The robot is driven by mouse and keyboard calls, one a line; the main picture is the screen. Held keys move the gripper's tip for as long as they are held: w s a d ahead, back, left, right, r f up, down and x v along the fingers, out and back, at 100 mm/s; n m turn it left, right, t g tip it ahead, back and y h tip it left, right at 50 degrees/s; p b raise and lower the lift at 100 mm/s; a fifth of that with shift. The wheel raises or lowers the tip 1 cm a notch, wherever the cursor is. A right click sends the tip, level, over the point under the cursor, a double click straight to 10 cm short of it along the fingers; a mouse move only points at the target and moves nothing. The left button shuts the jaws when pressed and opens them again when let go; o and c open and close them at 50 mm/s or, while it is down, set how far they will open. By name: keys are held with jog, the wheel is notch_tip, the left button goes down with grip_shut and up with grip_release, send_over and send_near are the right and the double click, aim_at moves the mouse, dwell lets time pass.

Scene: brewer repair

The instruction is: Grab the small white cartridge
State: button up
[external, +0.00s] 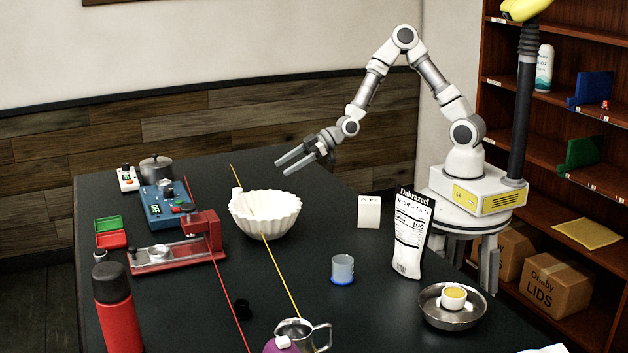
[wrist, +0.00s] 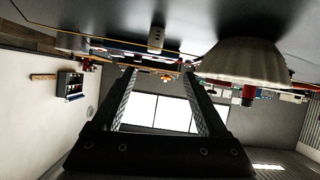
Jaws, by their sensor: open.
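A small white block, which looks like the cartridge (external: 237,191), stands on the dark table at the far left side of the white bowl, partly hidden by the bowl's rim. In the upside-down wrist view the white block (wrist: 156,38) shows dark marks and stands ahead of the fingers, beside a yellow line. My gripper (external: 283,168) is open and empty, held above the table to the right of the block and apart from it. Both fingers also show in the wrist view (wrist: 158,73), with nothing between them.
The fluted white bowl (external: 265,214) stands close to the block and is an obstacle; it also looms in the wrist view (wrist: 243,62). A yellow line (external: 283,276) and a red line (external: 222,277) cross the table. A white box (external: 369,212) and pouch (external: 411,234) stand right.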

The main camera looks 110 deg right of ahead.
jog(key=d, duration=0.1)
send_near(238, 193)
jog(key=shift+m+t, duration=0.4)
jog(key=w, duration=0.1)
jog(key=w+d+f, duration=0.2)
jog(key=w, duration=0.1)
jog(key=shift+f+p, duration=0.1)
jog(key=shift+p, duration=0.25)
jog(key=shift+f+p+x, duration=0.2)
jog(key=shift+x, duration=1.15)
jog(key=shift+f+p+x, duration=0.15)
jog(key=shift+x, duration=1.25)
jog(key=shift+s+a, duration=0.15)
jog(key=shift+a, duration=0.05)
grip_shut()
